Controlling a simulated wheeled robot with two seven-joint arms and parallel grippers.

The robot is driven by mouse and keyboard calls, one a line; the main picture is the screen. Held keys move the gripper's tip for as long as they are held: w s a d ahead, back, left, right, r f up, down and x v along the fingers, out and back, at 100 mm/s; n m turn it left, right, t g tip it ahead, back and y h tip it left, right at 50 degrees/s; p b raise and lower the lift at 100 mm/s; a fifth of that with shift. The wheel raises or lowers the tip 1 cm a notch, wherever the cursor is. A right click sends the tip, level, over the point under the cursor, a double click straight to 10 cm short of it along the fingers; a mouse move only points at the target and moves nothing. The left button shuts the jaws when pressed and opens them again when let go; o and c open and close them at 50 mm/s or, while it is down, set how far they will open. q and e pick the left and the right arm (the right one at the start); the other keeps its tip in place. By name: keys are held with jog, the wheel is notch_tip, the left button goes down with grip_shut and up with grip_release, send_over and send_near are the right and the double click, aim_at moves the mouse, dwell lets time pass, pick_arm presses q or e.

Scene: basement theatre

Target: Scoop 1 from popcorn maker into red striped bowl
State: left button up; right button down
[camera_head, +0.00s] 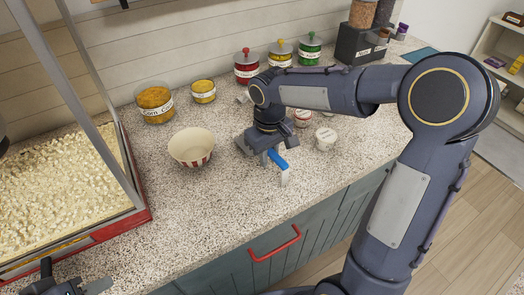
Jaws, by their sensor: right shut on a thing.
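The popcorn maker (148,214) stands at the left, with a red-edged base, clear panels and a deep bed of popcorn (60,190). The red striped bowl (191,147) is upright on the speckled counter, right of the popcorn maker; its visible inside looks empty. My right gripper (275,166) is over the counter, right of the bowl and apart from it. It is shut on a blue handle (279,160), which looks like the scoop's; the rest of the scoop is hard to make out. My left gripper (75,281) shows at the bottom left corner, its fingers apart and empty.
Corn jars (155,105) stand behind the bowl. Lidded red, yellow and green jars (280,54) line the wall. Small white cups (325,139) sit right of my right gripper. The counter (215,205) in front of the bowl is clear; a red drawer handle (274,245) is below its edge.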

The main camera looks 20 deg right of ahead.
jog(key=shift+r, duration=0.1)
jog(key=shift+r, duration=0.45)
notch_tip(320, 180, up, 2)
jog(key=shift+r, duration=0.1)
jog(key=s+a+r, duration=0.6)
jog(key=a+r, duration=0.3)
jog(key=a, duration=0.3)
jog(key=shift+a+r, duration=0.3)
jog(key=shift+r, duration=0.1)
jog(key=shift+f, duration=0.1)
